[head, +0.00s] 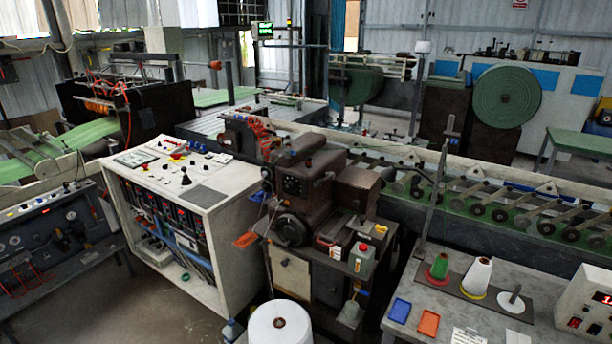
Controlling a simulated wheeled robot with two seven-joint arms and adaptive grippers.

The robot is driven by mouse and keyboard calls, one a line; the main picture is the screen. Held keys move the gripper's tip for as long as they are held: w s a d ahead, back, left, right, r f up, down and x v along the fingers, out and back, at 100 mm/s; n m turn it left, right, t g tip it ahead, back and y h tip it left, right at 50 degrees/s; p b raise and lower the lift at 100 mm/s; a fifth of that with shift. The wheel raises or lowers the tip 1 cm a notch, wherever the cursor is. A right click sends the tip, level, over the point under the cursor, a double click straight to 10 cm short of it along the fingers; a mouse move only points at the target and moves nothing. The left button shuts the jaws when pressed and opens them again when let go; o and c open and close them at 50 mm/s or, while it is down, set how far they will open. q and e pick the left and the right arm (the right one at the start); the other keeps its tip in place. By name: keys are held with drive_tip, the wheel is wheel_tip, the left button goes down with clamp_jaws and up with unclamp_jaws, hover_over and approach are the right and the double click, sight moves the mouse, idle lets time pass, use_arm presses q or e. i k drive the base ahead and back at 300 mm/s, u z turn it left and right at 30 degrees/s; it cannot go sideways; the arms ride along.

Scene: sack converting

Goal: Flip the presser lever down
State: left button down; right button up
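A dark brown sewing-type machine (325,172) stands at the middle of the head view on a metal cabinet. A flat orange piece (246,240) sticks out at its lower left; I cannot tell whether it is the presser lever. Red parts (262,132) show at the machine's upper left, too small to make out as a lever. The lever's position, up or down, cannot be told from here. Neither of my grippers is in view.
A white control cabinet (205,190) with knobs stands left of the machine. A grey table (462,318) at right holds thread cones, blue and orange trays and a display box (590,305). A large white spool (279,325) is in front. A conveyor (500,205) runs behind.

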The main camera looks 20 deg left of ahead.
sight(330, 175)
drive_tip(key=u, duration=0.25)
drive_tip(key=i, duration=0.9)
drive_tip(key=z, duration=0.05)
